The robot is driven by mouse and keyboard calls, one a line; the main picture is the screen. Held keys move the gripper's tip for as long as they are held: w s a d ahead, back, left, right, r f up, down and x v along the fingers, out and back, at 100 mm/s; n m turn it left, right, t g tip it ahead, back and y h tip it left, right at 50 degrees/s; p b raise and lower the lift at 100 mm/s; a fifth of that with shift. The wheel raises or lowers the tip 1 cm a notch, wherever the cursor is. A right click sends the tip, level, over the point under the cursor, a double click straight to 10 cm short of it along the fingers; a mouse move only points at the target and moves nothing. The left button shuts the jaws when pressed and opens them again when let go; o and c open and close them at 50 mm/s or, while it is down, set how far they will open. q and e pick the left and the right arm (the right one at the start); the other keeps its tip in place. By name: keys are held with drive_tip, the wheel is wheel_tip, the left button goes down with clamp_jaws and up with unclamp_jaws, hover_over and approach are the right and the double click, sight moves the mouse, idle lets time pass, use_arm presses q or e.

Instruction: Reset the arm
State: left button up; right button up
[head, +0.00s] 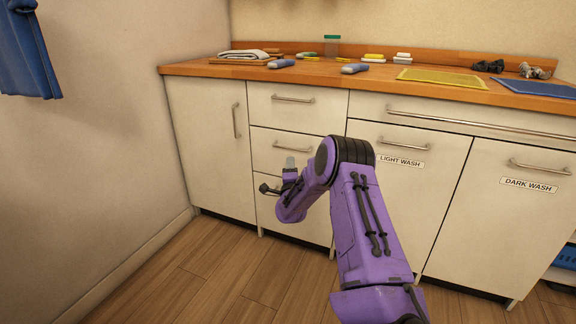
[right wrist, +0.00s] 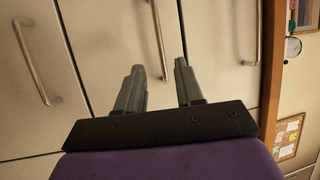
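My right arm (head: 352,215) is purple and bent at the elbow in the head view, in front of the cabinets. My right gripper (head: 290,163) points away from me, in front of the drawers. In the right wrist view, the right gripper's two grey fingers (right wrist: 158,66) stand apart with nothing between them. Cabinet fronts and metal handles show beyond the fingers. No contact with a handle is clear. My left arm and gripper are not in view.
White cabinets (head: 211,145) carry a wooden counter (head: 225,70) with a folded towel (head: 248,55), bottles, a yellow mat (head: 442,78) and a blue mat (head: 548,89). Blue cloth (head: 28,55) hangs on the left wall. The wooden floor (head: 200,280) at left is clear.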

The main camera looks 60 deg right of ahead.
idle(0.3)
drive_tip(key=s+a+f+n+g+y, duration=0.1)
drive_tip(key=s+a+f+n+y, duration=0.1)
drive_tip(key=a+f+n+y, duration=0.7)
drive_tip(key=s+a+f+n+g, duration=0.15)
drive_tip(key=a+f+n, duration=0.35)
drive_tip(key=a+f, duration=0.9)
drive_tip(key=s+a+f+n+g+y, duration=0.2)
drive_tip(key=s+a+f+n, duration=0.2)
drive_tip(key=s+a, duration=0.75)
drive_tip(key=s+a+f+n+g+y, duration=0.3)
drive_tip(key=s+a+f+n, duration=0.1)
drive_tip(key=s+a, duration=0.7)
wheel_tip(320, 180, up, 30)
drive_tip(key=s+d+p, duration=0.1)
drive_tip(key=s+p, duration=0.1)
drive_tip(key=p, duration=2.8)
drive_tip(key=shift+d, duration=0.3)
drive_tip(key=shift+r, duration=0.1)
